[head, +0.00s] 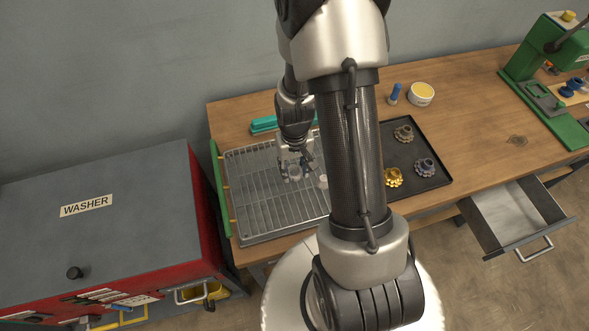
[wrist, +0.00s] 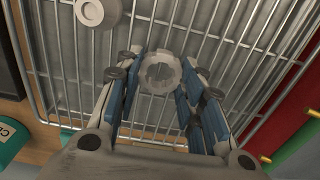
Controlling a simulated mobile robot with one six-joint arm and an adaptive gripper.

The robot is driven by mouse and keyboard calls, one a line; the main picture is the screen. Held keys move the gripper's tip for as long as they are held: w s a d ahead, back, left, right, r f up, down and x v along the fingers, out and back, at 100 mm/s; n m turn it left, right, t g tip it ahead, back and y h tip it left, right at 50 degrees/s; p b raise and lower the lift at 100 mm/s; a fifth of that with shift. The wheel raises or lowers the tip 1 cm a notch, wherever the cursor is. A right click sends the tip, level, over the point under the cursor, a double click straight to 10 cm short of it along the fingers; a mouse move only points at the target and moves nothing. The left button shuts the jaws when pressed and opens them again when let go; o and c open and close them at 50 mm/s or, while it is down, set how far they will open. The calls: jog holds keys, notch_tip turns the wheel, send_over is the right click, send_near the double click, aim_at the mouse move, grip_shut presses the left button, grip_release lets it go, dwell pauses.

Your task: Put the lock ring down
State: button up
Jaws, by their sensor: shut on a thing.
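The lock ring (wrist: 160,73) is a pale grey, notched ring. In the wrist view it sits between the fingertips of my gripper (wrist: 158,78), which is shut on it. In the head view my gripper (head: 295,165) points down over the left-middle of the wire rack (head: 258,205), with the ring (head: 294,174) at its tips. The ring is at or just above the rack wires; I cannot tell whether it touches them.
A second pale round part (wrist: 90,12) lies on the rack close by. A black tray (head: 432,184) with several toothed parts stands to the right. A teal case (head: 263,124) lies behind the rack, and the washer (head: 110,215) stands to the left. Much of the rack is bare.

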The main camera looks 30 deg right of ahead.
jog(key=shift+f, duration=0.25)
jog(key=shift+f, duration=0.1)
jog(key=shift+f, duration=0.15)
jog(key=o, duration=1.1)
